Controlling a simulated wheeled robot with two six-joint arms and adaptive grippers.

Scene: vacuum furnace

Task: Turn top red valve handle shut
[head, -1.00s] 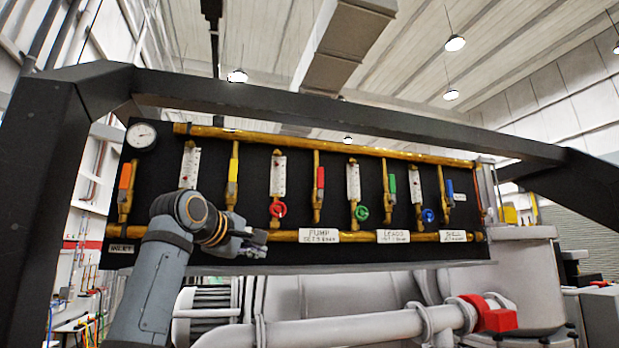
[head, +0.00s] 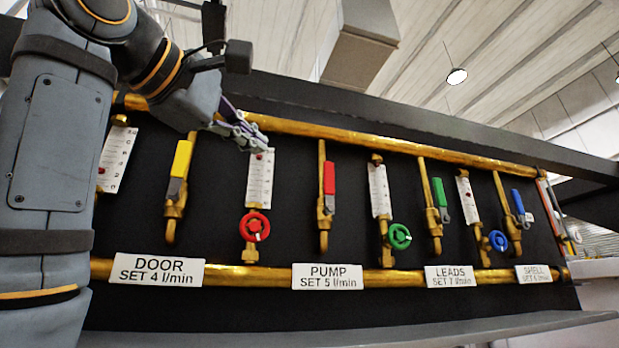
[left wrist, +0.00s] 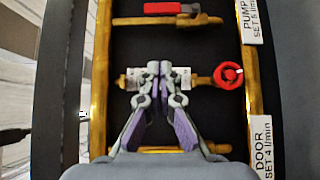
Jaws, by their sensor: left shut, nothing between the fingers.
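The red lever handle (head: 329,178) stands upright, in line with its vertical brass pipe, on the black panel above the PUMP label. It also shows at the top of the left wrist view (left wrist: 163,8), lying along its pipe. My left gripper (head: 252,140) is shut and empty, left of the red lever, in front of the top of a white flow gauge (head: 259,180). In the left wrist view the closed fingertips (left wrist: 160,70) cover part of that gauge. The red round knob (head: 254,226) sits below the gauge. My right gripper is not in view.
A horizontal brass pipe (head: 400,146) runs above the valves and another (head: 230,277) below. A yellow lever (head: 181,158) is to the left. Green (head: 440,192) and blue (head: 517,202) levers are to the right. Free space lies in front of the panel.

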